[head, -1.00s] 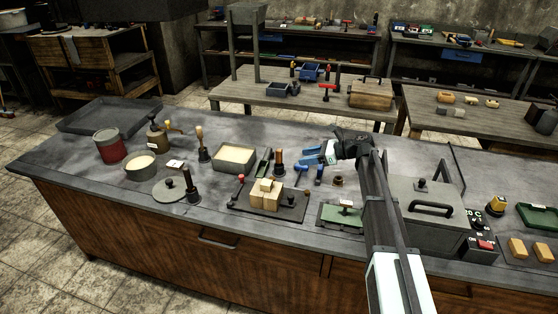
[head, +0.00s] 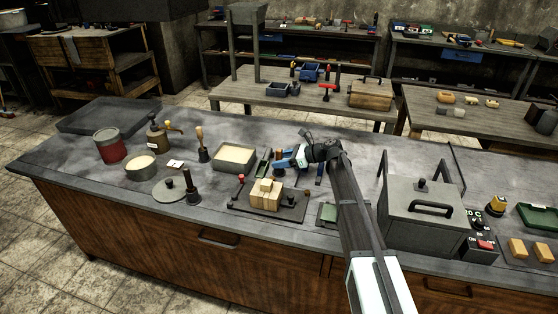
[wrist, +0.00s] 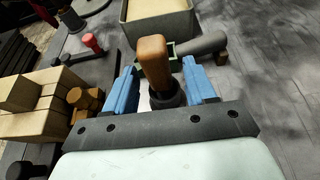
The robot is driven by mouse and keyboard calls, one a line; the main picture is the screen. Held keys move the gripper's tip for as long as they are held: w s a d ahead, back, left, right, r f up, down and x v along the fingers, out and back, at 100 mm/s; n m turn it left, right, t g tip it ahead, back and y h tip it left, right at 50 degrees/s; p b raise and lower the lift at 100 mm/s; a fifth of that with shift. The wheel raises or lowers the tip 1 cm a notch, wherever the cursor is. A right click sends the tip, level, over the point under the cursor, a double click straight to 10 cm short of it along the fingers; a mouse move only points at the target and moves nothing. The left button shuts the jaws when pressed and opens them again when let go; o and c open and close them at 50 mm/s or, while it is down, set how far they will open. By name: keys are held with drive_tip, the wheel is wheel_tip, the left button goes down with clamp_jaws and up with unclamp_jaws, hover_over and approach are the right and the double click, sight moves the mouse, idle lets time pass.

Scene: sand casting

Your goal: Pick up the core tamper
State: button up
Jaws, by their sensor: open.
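The core tamper, with a brown wooden handle (wrist: 153,62) and a dark round base, stands between the two blue fingers of my gripper (wrist: 160,78) in the wrist view. The fingers are open, one on each side of it, and I cannot tell whether either touches it. Its lower end is partly hidden by the gripper body. In the head view my gripper (head: 285,162) is low over the bench, behind the wooden blocks, and mostly covers the tamper.
Wooden blocks (wrist: 45,102) and a red-topped peg (wrist: 92,42) stand left of the gripper. A green piece (wrist: 183,48) and a grey cylinder (wrist: 208,44) lie just beyond the tamper. A sand-filled box (head: 235,170) stands farther left. A grey lidded box (head: 410,238) stands at right.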

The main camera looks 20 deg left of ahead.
drive_tip(key=shift+x, duration=1.5)
drive_tip(key=shift+r, duration=0.1)
drive_tip(key=shift+c, duration=0.4)
clamp_jaws()
wheel_tip(320, 180, up, 10)
